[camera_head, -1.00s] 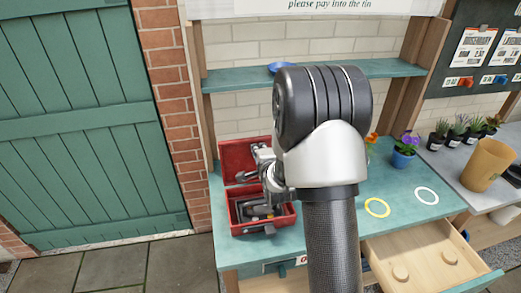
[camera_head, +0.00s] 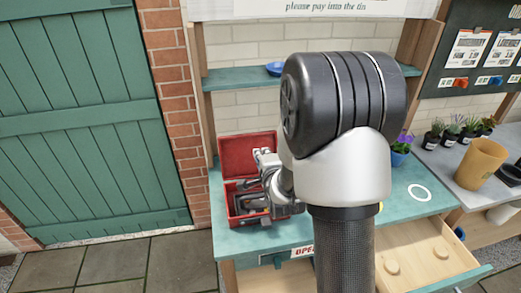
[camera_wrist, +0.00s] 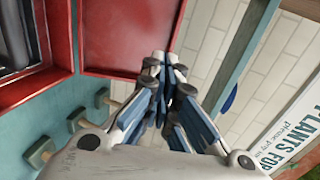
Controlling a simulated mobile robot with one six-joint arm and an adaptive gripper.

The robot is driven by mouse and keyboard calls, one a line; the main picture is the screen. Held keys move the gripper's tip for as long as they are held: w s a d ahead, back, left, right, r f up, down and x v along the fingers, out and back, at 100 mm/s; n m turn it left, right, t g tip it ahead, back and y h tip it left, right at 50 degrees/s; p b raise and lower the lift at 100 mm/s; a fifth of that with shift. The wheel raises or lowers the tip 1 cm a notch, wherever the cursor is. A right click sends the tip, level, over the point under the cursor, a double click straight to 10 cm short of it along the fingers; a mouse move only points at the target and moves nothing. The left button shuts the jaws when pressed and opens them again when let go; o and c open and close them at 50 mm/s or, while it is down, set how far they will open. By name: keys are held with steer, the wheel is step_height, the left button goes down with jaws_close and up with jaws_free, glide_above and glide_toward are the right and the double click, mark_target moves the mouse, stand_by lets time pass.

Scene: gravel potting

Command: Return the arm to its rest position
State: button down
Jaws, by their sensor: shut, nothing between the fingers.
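My gripper (camera_head: 263,156) is shut and empty, seen small beside my large arm in the head view. It is in front of the raised lid of the open red box (camera_head: 240,153) on the green bench. In the wrist view, my gripper's fingers (camera_wrist: 163,62) are together with nothing between them. The red box (camera_wrist: 120,40) fills the upper left of that view, apart from the fingertips as far as I can tell. My arm hides the middle of the bench and part of the box's right side.
The green bench top (camera_head: 405,210) carries a white ring (camera_head: 419,193) and a blue pot with purple flowers (camera_head: 400,154). A drawer (camera_head: 425,255) stands open at the front right. A shelf (camera_head: 235,77) with a blue dish (camera_head: 275,69) runs behind. A tan pot (camera_head: 480,162) stands at right.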

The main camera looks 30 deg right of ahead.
steer(key=s+a+r+n+g+y, duration=0.1)
steer(key=s+a+r+n+g, duration=0.1)
steer(key=s+a+r+n, duration=0.35)
steer(key=s+a+r+n+g+y, duration=0.1)
steer(key=s+a+r+n+g, duration=0.2)
steer(key=s+a+n, duration=0.4)
steer(key=s+a+n+g+y, duration=0.1)
steer(key=s+n, duration=0.3)
steer(key=s, duration=0.6)
steer(key=s+a+r+n+g+y, duration=0.1)
steer(key=s+a+n+g, duration=0.2)
steer(key=s, duration=0.7)
steer(key=shift+s+a+r+n, duration=0.15)
steer(key=shift+s+a+n, duration=0.15)
steer(key=shift+n, duration=0.55)
